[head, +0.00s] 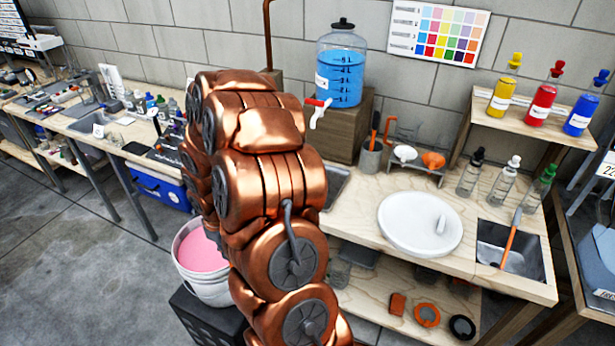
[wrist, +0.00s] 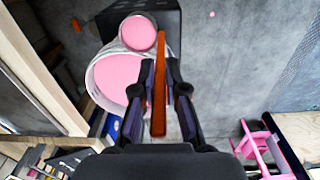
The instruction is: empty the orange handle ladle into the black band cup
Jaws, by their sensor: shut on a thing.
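In the wrist view my gripper (wrist: 160,75) is shut on the orange handle (wrist: 160,105) of the ladle. The ladle's round bowl (wrist: 138,32) holds pink liquid and appears level. The bowl overlaps the rim of a white bucket (wrist: 97,101) of pink liquid; its height above the rim is hard to judge. The bucket also shows in the head view (head: 210,288), left of my arm. There my copper arm hides my gripper and the ladle. I cannot pick out the black band cup in either view.
The bucket stands on a black crate (head: 190,310). The bench at right holds a white round plate (head: 400,240), clear bottles (head: 470,176) and a sink (head: 495,262). A blue-water dispenser (head: 341,75) stands behind. A pink frame (wrist: 262,150) is at lower right in the wrist view.

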